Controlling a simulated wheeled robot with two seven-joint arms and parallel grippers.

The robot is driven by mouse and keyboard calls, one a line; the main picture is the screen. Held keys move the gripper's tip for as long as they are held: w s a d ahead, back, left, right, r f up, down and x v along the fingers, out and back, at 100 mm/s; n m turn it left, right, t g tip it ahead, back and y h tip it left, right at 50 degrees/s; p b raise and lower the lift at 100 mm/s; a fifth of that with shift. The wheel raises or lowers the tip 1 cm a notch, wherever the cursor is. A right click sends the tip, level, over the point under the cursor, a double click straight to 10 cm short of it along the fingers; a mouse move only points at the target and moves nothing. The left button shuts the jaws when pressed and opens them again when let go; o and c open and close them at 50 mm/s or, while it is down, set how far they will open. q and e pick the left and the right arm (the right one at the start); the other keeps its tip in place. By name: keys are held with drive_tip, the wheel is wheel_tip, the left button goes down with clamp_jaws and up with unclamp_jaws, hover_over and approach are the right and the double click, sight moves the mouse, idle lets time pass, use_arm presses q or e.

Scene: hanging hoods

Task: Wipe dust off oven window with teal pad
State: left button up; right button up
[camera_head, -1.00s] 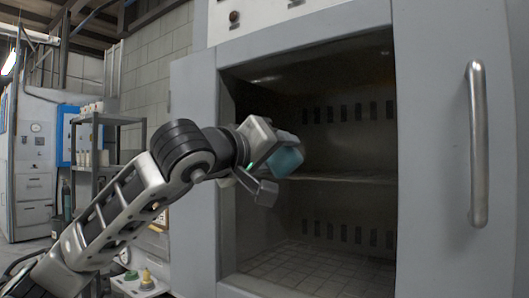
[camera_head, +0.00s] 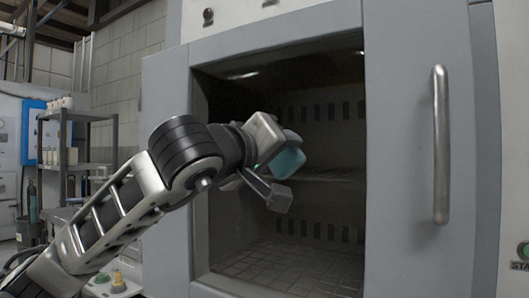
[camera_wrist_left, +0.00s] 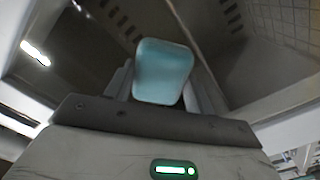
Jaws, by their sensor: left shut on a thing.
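My left gripper (camera_head: 283,173) is shut on the teal pad (camera_head: 289,162), which sticks out beyond the fingers. In the left wrist view the pad (camera_wrist_left: 162,72) fills the middle, between the fingers. The pad is in front of the left part of the oven window (camera_head: 325,215). I cannot tell whether it touches the window surface. A shelf and a tiled floor show inside the oven behind it. I cannot make out dust on the window. My right gripper is not in view.
A vertical metal handle (camera_head: 440,145) stands out from the grey oven front, right of the window. A green button (camera_head: 523,250) is at the right edge. A grey rack (camera_head: 78,118) stands back left. A box with green and yellow buttons (camera_head: 113,285) is below my left arm.

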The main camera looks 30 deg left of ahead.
sight(311, 153)
use_arm(q)
drive_tip(key=shift+s+d, duration=0.15)
drive_tip(key=shift+d, duration=1.05)
drive_tip(key=shift+s+d, duration=0.1)
drive_tip(key=shift+d, duration=1.1)
drive_tip(key=shift+s+a+b, duration=0.2)
drive_tip(key=shift+s+b, duration=0.75)
drive_tip(key=shift+s, duration=2.1)
drive_tip(key=s, duration=0.3)
drive_tip(key=shift+a+b, duration=0.2)
drive_tip(key=shift+b, duration=0.15)
drive_tip(key=shift+f, duration=0.1)
